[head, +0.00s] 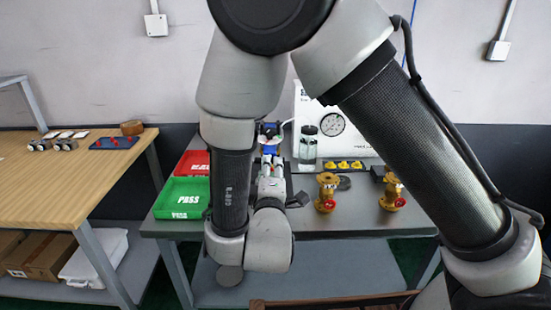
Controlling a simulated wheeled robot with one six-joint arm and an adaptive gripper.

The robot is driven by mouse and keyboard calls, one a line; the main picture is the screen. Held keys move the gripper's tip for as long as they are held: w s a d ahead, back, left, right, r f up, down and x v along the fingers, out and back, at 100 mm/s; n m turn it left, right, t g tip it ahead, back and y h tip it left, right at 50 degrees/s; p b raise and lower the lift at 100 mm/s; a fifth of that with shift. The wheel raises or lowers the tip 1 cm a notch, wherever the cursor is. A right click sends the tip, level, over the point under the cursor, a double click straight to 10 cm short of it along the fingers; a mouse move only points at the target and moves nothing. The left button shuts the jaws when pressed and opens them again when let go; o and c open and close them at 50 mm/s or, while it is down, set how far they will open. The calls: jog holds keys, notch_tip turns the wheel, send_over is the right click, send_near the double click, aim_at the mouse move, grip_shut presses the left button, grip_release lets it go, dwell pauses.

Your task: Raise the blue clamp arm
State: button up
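A small blue part (270,150), which looks like the clamp arm, shows at the back of the grey table, just past the end of my gripper. A dark piece stands above it. My gripper (271,163) reaches over the table toward the back, right in front of the blue part and overlapping it in the picture. I cannot tell whether the fingers touch it or are open or shut. My own arm hides much of the clamp and its base.
A green PASS tray (181,194) and a red tray (192,160) lie left on the grey table (370,222). Two brass valves (327,190) (392,190), a clear bottle (308,145) and a gauge panel (333,124) are to the right. A wooden bench (60,185) stands far left.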

send_near(270, 143)
jog(key=w, duration=0.1)
jog(key=w+f, duration=0.1)
jog(key=w, duration=0.1)
jog(key=shift+w+d, duration=0.1)
jog(key=shift+w, duration=0.1)
grip_shut()
